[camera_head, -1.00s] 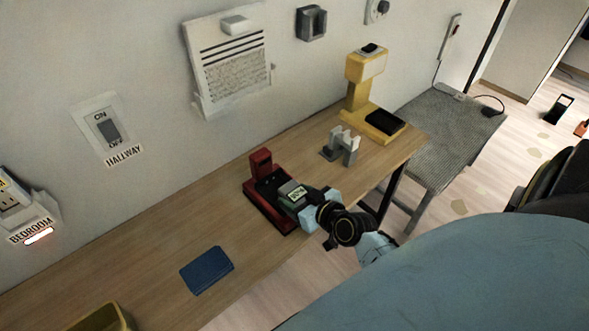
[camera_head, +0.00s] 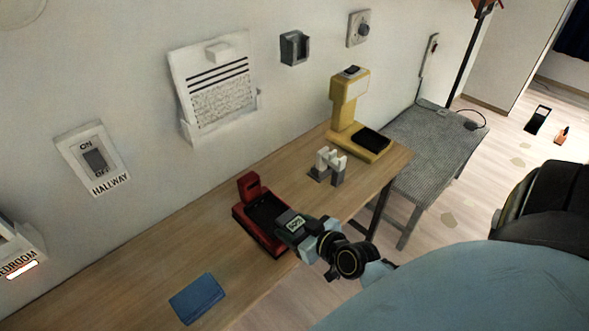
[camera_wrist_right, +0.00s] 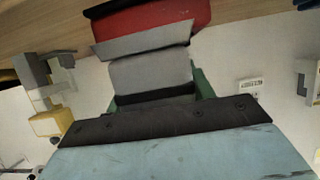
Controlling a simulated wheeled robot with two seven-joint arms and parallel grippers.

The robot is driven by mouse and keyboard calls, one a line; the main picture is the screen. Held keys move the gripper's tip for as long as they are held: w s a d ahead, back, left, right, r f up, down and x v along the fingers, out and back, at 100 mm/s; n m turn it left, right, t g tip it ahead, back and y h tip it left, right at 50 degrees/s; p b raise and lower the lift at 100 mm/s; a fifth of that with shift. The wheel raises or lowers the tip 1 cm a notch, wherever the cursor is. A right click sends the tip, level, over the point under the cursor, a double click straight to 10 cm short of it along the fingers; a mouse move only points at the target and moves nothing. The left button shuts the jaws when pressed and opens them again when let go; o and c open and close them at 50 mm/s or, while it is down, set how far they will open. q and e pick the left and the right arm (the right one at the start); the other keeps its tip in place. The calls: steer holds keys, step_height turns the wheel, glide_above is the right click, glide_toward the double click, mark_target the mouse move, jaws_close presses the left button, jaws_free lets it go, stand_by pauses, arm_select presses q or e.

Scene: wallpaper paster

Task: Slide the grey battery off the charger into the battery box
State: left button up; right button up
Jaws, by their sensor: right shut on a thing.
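The grey battery (camera_head: 291,224), with a small lit display on top, is at the right end of the red charger (camera_head: 243,220). My right gripper (camera_head: 302,230) is shut on the battery from the table's front side. The battery sticks out past the charger's front end; I cannot tell whether it still touches the charger. In the right wrist view a grey block, likely the battery (camera_wrist_right: 150,75), lies between my gripper and the red charger (camera_wrist_right: 150,20). The battery box is not identifiable in the current views. My left gripper is not in view.
A blue flat item (camera_head: 197,298) lies on the wooden table (camera_head: 130,285) left of the charger. A grey-white holder (camera_head: 328,165) and a yellow stand (camera_head: 349,112) are to the right. A grey side table (camera_head: 440,140) stands beyond.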

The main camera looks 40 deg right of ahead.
steer(key=shift+s+d+p, duration=0.15)
steer(key=shift+s+p, duration=0.15)
steer(key=shift+s, duration=1.65)
steer(key=shift+r, duration=0.1)
